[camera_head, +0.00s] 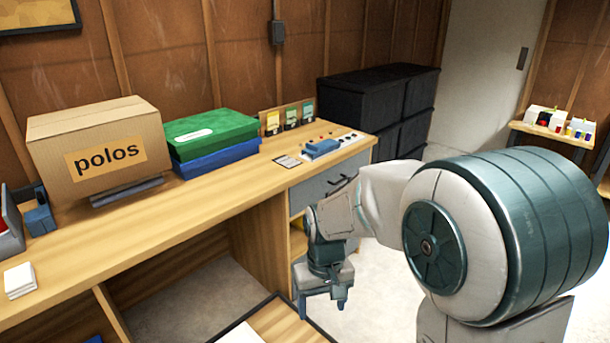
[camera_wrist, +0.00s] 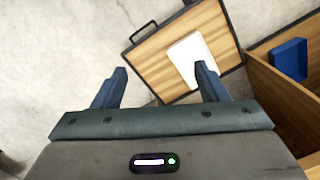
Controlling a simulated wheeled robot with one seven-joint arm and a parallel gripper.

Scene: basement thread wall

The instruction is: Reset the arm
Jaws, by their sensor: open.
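My gripper (camera_head: 322,296) hangs off the front of the workbench, pointing down, with its fingers apart and nothing between them. In the wrist view my gripper (camera_wrist: 160,85) also shows two blue-grey fingers spread wide. Below it are the pale floor and a wooden tray (camera_wrist: 160,66) with a dark rim. A white sheet (camera_wrist: 186,58) lies on the tray, partly behind the right finger. My arm reaches in from the right in the head view, bent at the elbow.
The workbench (camera_head: 200,218) holds a cardboard box (camera_head: 100,150) marked "polos", a green box (camera_head: 208,134) on a blue box (camera_head: 215,158), and a control panel (camera_head: 330,146). Black bins (camera_head: 365,105) stand behind. A blue bin (camera_wrist: 289,60) sits in a wooden compartment. Floor is clear left of the tray.

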